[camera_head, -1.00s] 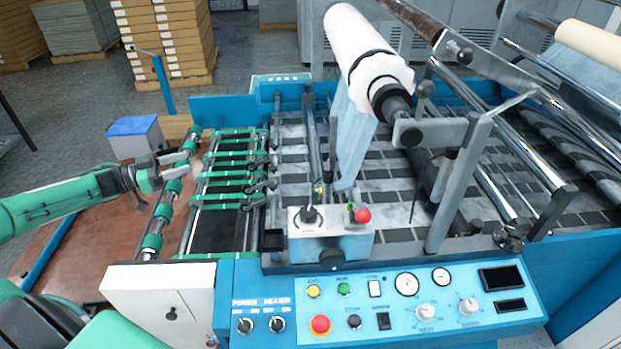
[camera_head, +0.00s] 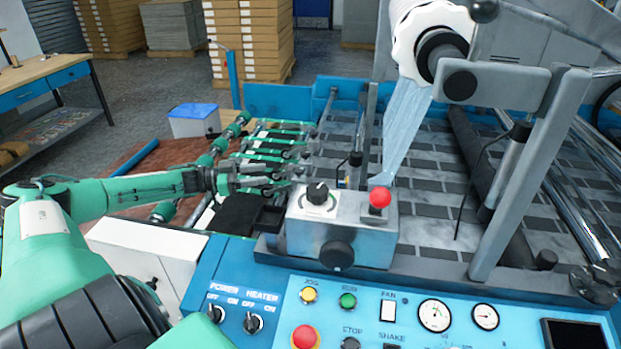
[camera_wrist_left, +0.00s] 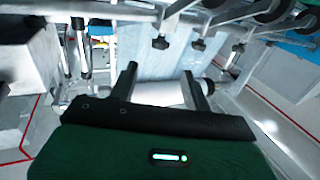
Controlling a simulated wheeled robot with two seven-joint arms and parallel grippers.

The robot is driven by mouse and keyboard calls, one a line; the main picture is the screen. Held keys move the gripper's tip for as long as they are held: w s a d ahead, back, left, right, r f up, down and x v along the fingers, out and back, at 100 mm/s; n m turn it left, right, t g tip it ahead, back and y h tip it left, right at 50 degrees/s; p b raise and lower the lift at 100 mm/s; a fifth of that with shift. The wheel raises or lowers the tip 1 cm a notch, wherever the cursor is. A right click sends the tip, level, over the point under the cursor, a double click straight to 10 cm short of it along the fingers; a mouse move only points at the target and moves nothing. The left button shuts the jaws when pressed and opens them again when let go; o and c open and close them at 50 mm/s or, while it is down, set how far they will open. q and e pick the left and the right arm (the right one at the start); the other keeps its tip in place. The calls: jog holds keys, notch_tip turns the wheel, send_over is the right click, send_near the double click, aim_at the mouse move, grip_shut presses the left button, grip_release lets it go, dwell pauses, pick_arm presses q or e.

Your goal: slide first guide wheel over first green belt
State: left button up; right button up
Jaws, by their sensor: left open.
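The green belts (camera_head: 268,141) run side by side across the feed section, left of the grey conveyor. Small dark guide wheels sit at their right ends, but I cannot tell which is the first; my left gripper partly covers the nearer belts and wheels. My left gripper (camera_head: 284,180) reaches in from the left over the near end of the belts, just left of the grey control box. In the left wrist view its two dark fingers (camera_wrist_left: 160,72) are apart with nothing seen held between them. Whether it touches a wheel or belt cannot be told. My right gripper is not seen.
The grey control box (camera_head: 338,228) with a red button stands close right of the gripper. The blue control panel (camera_head: 400,318) lies in front. A large white roll (camera_head: 430,35) hangs above the conveyor. A blue-topped bin (camera_head: 194,119) stands behind the feed section.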

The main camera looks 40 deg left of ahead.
aim_at(301, 168)
pick_arm(q)
jog(key=p+x, duration=0.1)
jog(key=x, duration=1.1)
jog(key=shift+w+d+p, duration=0.15)
jog(key=shift+w+p, duration=0.1)
jog(key=shift+p, duration=0.1)
jog(key=shift+w+d, duration=0.3)
jog(key=shift+w, duration=0.1)
jog(key=shift+w+d, duration=0.1)
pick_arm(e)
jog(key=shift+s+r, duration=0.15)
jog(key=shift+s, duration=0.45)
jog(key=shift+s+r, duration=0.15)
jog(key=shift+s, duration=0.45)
pick_arm(q)
jog(key=c, duration=1.1)
grip_shut()
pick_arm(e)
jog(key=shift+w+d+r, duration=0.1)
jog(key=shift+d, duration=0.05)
